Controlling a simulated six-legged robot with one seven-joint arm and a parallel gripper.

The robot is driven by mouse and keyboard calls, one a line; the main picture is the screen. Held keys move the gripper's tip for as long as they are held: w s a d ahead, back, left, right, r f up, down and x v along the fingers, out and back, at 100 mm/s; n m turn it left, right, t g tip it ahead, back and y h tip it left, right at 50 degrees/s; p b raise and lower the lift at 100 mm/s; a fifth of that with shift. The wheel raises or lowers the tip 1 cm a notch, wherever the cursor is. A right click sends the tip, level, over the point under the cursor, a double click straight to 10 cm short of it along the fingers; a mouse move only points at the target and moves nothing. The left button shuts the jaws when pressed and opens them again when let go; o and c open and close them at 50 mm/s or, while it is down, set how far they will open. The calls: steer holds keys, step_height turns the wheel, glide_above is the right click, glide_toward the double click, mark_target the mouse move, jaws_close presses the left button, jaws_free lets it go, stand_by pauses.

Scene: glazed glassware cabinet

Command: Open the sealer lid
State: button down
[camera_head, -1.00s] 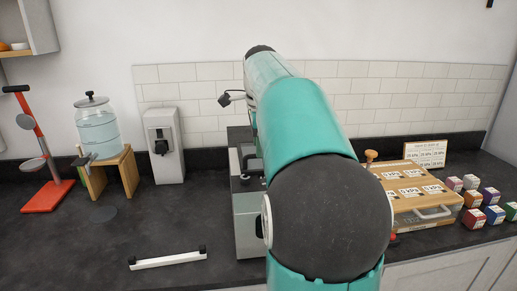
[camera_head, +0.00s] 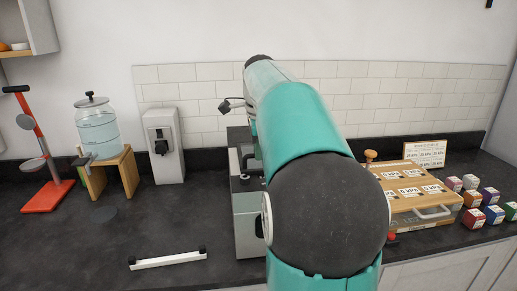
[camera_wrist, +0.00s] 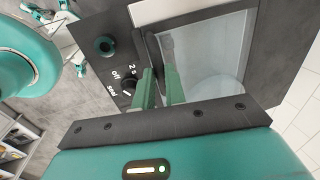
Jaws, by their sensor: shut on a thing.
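The sealer (camera_head: 249,225) is a grey box with a dark top, standing on the counter and mostly hidden behind my arm in the head view. In the wrist view its dark panel (camera_wrist: 85,35) carries a round knob (camera_wrist: 128,87) with printed marks and a green round button. Its lid (camera_wrist: 205,60) has a pale, see-through window and a black bar handle (camera_wrist: 152,48) along its left edge. My gripper (camera_wrist: 160,76) has its two green fingers shut on this handle. The fingers hide part of the handle, and I cannot tell whether the lid is raised. My gripper is hidden in the head view.
A white bar handle (camera_head: 167,259) lies at the counter's front. A water jar on a wooden stand (camera_head: 124,170), a white dispenser (camera_head: 164,145) and a red stand (camera_head: 48,195) are left. A wooden box (camera_head: 415,205) and several small coloured boxes are right.

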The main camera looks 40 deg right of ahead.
steer(key=w+d, duration=0.3)
steer(key=w, duration=0.1)
steer(key=w+d, duration=0.3)
steer(key=w, duration=0.2)
steer(key=w+d, duration=0.3)
steer(key=w, duration=0.1)
steer(key=shift+w+d+r, duration=0.1)
steer(key=shift+w, duration=0.1)
stand_by(0.3)
steer(key=c, duration=1.5)
jaws_free()
steer(key=shift+o, duration=0.2)
steer(key=shift+s, duration=0.1)
